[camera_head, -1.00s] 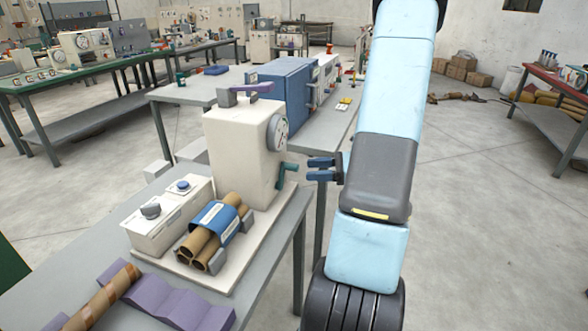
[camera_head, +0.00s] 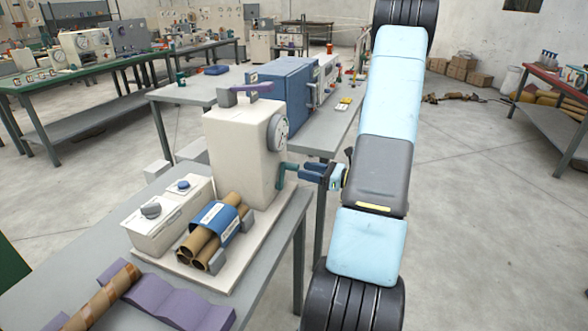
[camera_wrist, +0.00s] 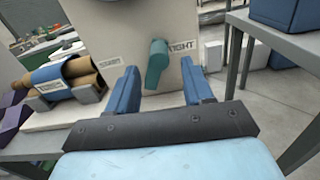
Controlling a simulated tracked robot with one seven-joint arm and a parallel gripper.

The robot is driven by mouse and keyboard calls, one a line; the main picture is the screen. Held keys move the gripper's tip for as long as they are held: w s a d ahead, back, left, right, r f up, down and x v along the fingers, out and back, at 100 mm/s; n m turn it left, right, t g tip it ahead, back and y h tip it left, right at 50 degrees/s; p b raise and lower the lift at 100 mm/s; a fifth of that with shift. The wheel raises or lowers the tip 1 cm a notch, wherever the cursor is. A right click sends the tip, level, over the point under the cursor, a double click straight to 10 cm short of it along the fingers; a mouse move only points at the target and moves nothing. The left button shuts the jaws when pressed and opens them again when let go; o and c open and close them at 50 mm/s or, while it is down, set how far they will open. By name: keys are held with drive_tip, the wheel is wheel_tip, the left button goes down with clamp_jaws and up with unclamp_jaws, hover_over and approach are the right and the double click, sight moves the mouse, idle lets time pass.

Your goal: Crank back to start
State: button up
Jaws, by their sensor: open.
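The spiral winder is a cream upright box (camera_head: 236,150) with a round dial (camera_head: 278,132) on its right side. Its teal crank (camera_head: 287,177) sticks out low on that side. My gripper (camera_head: 312,168) is open, its blue fingers pointing left at the crank. In the wrist view the crank's teal handle (camera_wrist: 156,63) stands between and just beyond the two open fingers of my gripper (camera_wrist: 160,86), tilted slightly. A label reading "TIGHT" (camera_wrist: 182,46) is beside it, and another label (camera_wrist: 108,63) is at the left. Whether a finger touches the crank cannot be told.
Cardboard tubes in a blue band (camera_head: 215,222) and a control box with knobs (camera_head: 168,217) stand beside the winder. A tube lies on a purple cradle (camera_head: 165,298). A blue cabinet (camera_head: 287,100) stands behind.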

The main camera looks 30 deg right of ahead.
sight(294, 168)
drive_tip(key=shift+x, duration=2.7)
clamp_jaws()
